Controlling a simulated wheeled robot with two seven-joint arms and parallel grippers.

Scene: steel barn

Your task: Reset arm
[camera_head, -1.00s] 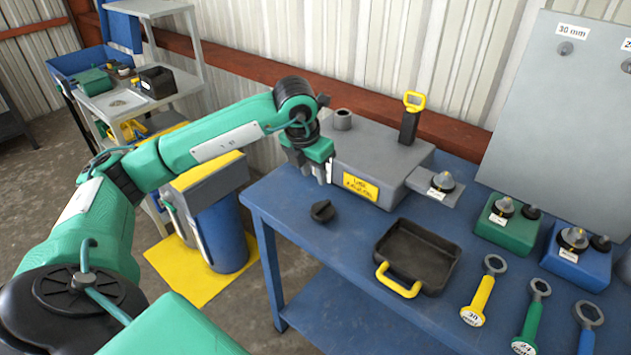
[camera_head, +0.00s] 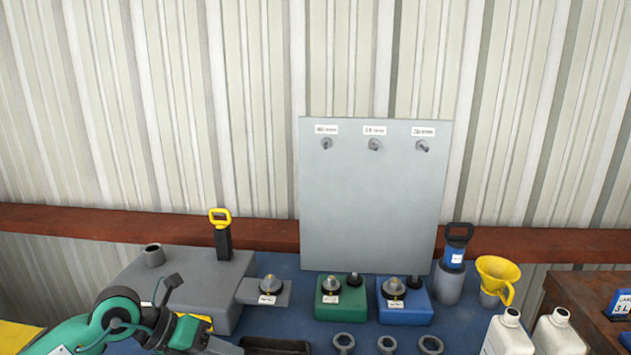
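My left arm comes in from the lower left, and its gripper (camera_head: 222,345) is low in the view, in front of the grey block (camera_head: 195,285) and left of the dark tray (camera_head: 275,346). The picture's bottom edge cuts off part of it, so I cannot tell whether its fingers are open or shut. I see nothing clearly held in it. My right gripper is not in view.
A blue bench (camera_head: 285,325) carries a green block (camera_head: 327,298), a blue block (camera_head: 404,300), several wrench heads, a yellow funnel (camera_head: 497,275) and white jugs (camera_head: 508,335). A grey panel (camera_head: 373,215) stands behind, before the corrugated wall.

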